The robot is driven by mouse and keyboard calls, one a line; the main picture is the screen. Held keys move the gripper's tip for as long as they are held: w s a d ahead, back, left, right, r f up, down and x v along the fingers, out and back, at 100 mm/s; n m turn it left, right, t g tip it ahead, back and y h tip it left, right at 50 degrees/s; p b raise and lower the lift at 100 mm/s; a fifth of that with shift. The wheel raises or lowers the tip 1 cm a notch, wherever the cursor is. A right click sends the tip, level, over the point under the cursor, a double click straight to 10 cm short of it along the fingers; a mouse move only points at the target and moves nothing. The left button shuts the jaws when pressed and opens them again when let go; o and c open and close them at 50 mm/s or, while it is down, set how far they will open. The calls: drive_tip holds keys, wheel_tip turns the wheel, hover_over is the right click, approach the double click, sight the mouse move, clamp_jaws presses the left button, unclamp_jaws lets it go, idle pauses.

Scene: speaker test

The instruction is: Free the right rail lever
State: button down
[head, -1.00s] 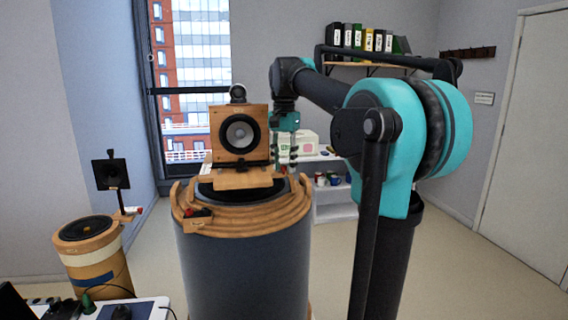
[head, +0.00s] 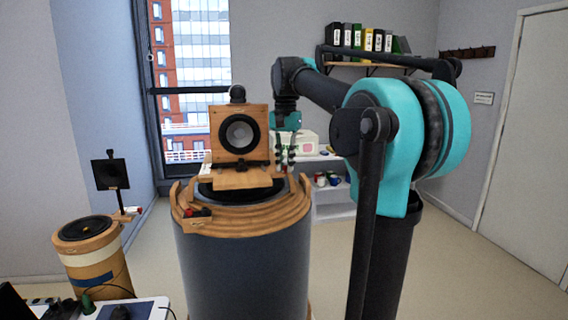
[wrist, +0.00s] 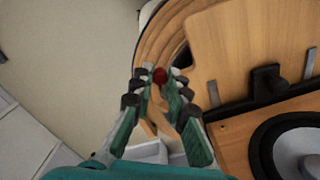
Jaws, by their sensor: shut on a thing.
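My gripper (head: 285,163) points down at the right side of the round wooden top of the large dark drum. In the wrist view its fingertips (wrist: 159,82) are closed around the right rail lever, whose red knob (wrist: 160,75) shows between them. The rest of the lever is mostly hidden by the fingers. A wooden speaker box (head: 240,133) with a grey cone stands on a wooden plate (head: 238,180), just left of my gripper. The left rail lever (head: 194,212), dark with a red end, sits at the front left of the drum's wooden rim (head: 245,221).
A white shelf unit (head: 334,203) with several small items is behind my gripper. Bench gear (head: 125,309) fills the lower left corner. The floor at right is open.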

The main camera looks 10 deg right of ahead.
drive_tip(key=shift+w+d+n, duration=0.4)
drive_tip(key=shift+n, duration=1.25)
drive_tip(key=shift+w+d+n, duration=0.45)
drive_tip(key=shift+n, duration=1.15)
drive_tip(key=shift+w+d+n, duration=0.4)
drive_tip(key=shift+n, duration=1.25)
drive_tip(key=c, duration=1.5)
unclamp_jaws()
wheel_tip(320, 180, up, 12)
